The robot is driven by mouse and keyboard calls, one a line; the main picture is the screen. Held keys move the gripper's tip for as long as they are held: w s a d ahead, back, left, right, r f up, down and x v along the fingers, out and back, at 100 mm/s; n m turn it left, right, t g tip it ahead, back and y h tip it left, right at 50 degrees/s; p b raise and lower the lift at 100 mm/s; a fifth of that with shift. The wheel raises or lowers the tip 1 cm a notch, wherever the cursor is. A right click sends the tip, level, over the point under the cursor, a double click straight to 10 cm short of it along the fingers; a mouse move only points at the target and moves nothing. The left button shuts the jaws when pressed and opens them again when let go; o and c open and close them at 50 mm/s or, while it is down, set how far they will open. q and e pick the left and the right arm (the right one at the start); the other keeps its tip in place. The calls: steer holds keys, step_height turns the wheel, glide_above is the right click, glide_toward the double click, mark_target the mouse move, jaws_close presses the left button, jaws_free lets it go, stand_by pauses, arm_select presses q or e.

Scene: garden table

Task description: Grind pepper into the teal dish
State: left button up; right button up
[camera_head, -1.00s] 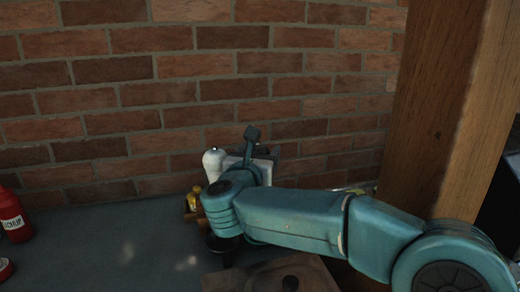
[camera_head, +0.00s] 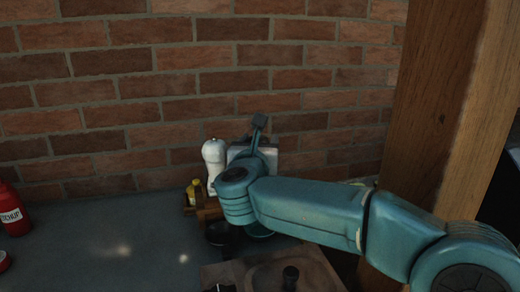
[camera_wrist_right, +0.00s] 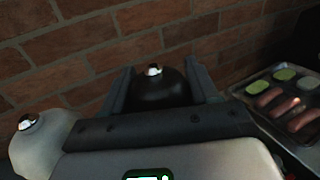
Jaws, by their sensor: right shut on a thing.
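The black pepper mill (camera_wrist_right: 165,92), with a silver knob on top, is upright between the fingers of my right gripper (camera_wrist_right: 160,78). The gripper is shut on it, facing the brick wall. In the head view my right wrist hides the mill and fingers; only the pale gripper body shows behind the wrist. A sliver of the teal dish (camera_head: 259,231) shows just under my right forearm; the rest is hidden. A white mill (camera_head: 213,163) stands left of the gripper and also shows in the wrist view (camera_wrist_right: 38,145). My left gripper is not in view.
A yellow bottle (camera_head: 195,191) and wooden pieces are beside the white mill. A dark round item (camera_head: 221,234) lies below my wrist. A red ketchup bottle (camera_head: 11,211) stands far left. A tray of sausages (camera_wrist_right: 278,105) is right. The left tabletop (camera_head: 110,235) is mostly clear.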

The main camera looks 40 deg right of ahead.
steer(key=n+t+y+b, duration=0.2)
steer(key=shift+f+b, duration=0.15)
steer(key=shift+b, duration=0.15)
steer(key=shift+w+a+r+n+t+y+b, duration=0.15)
steer(key=shift+n+t+y+b, duration=0.3)
steer(key=shift+n+t+y, duration=0.4)
steer(key=shift+w+a+r+n+t+y+b, duration=0.1)
steer(key=shift+n+t+y+b, duration=0.4)
steer(key=shift+y, duration=0.55)
steer(key=o, duration=0.7)
steer(key=shift+o, duration=0.2)
steer(key=p+v, duration=0.2)
steer(key=v, duration=1.4)
steer(key=shift+s+f, duration=0.2)
steer(key=shift+s, duration=0.05)
